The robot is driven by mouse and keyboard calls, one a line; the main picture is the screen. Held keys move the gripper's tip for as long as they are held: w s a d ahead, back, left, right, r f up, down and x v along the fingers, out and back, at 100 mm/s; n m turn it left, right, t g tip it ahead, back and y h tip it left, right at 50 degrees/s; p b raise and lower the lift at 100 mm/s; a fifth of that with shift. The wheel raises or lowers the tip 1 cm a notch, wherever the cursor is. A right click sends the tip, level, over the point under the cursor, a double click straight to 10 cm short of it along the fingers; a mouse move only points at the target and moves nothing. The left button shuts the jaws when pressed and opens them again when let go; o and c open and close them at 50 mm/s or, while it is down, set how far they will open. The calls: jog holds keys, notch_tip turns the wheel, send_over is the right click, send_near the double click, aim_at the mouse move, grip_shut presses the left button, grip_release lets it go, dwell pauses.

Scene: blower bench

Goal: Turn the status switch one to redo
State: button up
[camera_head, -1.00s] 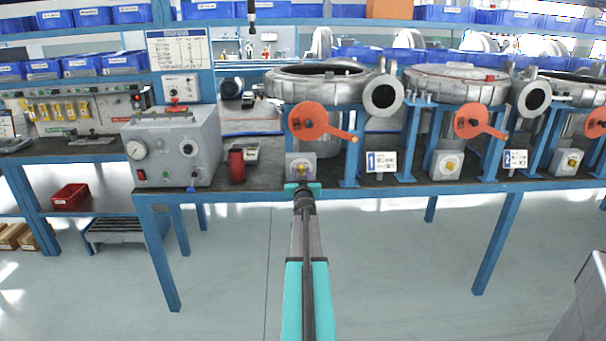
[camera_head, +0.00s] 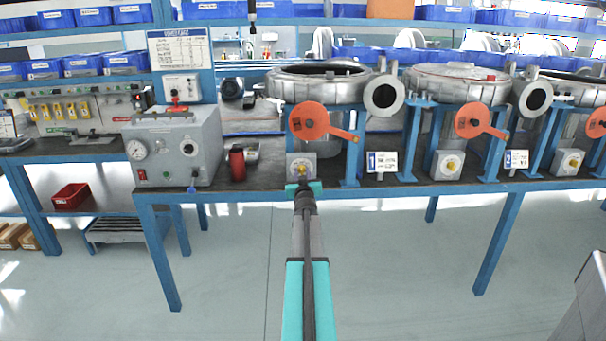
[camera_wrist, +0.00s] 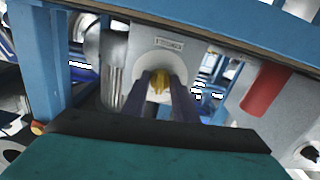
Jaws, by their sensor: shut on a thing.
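The status switch one is a grey box (camera_head: 301,166) with a yellow knob, at the front edge of the bench below the first blower housing. My gripper (camera_head: 302,184) is in front of it at the end of my outstretched arm. In the wrist view, the two dark fingers of my gripper (camera_wrist: 163,88) are shut on the yellow knob (camera_wrist: 159,82), one on each side. The round light plate (camera_wrist: 163,66) behind the knob and a small label above it show. The knob's exact pointing and the label's text are too small to read.
A red crank handle (camera_head: 310,121) hangs just above the switch. A sign marked 1 (camera_head: 381,162) stands to its right, and a red cylinder (camera_head: 237,164) to its left. A second switch box (camera_head: 447,164) sits farther right. The floor before the bench is clear.

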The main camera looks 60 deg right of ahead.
jog(key=n, duration=0.4)
jog(key=shift+a+f+n+b, duration=0.1)
jog(key=shift+f+n+b, duration=0.05)
jog(key=shift+n+b, duration=0.2)
jog(key=shift+n, duration=1.55)
jog(key=o, duration=1)
jog(key=shift+o, duration=0.2)
jog(key=shift+v, duration=1.3)
jog(key=v, duration=1.1)
jog(key=shift+r, duration=0.2)
